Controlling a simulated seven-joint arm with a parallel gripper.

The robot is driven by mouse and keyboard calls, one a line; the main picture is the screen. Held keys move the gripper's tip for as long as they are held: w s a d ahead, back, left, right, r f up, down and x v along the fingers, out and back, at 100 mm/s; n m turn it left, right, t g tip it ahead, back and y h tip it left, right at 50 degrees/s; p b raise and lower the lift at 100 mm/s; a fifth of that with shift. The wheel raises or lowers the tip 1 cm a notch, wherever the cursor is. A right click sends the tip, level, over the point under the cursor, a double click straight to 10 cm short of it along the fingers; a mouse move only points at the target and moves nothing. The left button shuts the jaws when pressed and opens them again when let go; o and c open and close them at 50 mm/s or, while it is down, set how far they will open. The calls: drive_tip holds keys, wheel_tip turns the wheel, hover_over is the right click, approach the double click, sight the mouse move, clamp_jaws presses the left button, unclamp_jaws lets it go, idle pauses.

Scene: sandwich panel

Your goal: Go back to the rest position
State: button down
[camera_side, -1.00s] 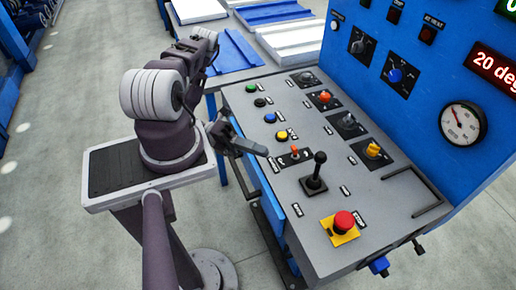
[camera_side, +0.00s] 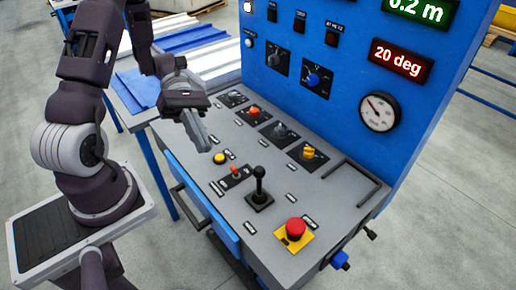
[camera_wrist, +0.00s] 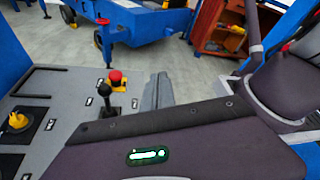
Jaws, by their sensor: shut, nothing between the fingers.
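My gripper (camera_side: 203,146) is shut and empty, its fingers pointing down above the left part of the grey control panel (camera_side: 285,190). It hides some of the push buttons there; a yellow button (camera_side: 219,158) shows just beside the fingertips. In the wrist view my gripper (camera_wrist: 158,90) shows as shut grey fingers. My arm rises from its base at left and bends over the panel. I cannot tell the exact height of the fingertips above the panel.
A black joystick (camera_side: 260,188) and a red emergency button (camera_side: 296,228) stand up near the panel's front. Rotary knobs, one yellow (camera_side: 308,152), line the back. The blue upright panel (camera_side: 345,75) rises behind. Open floor (camera_side: 440,210) lies at right.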

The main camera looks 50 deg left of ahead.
drive_tip(key=s+d+r+m+t+y, duration=0.2)
drive_tip(key=s+r+m+t+y, duration=0.1)
drive_tip(key=r+m+y, duration=0.4)
drive_tip(key=s+d+r+m+t+y, duration=0.2)
drive_tip(key=s+r+m+t+y, duration=0.2)
drive_tip(key=m, duration=1)
wheel_tip(320, 180, up, 4)
drive_tip(key=t+y, duration=0.1)
drive_tip(key=y, duration=0.2)
drive_tip(key=shift+d, duration=0.15)
idle(0.7)
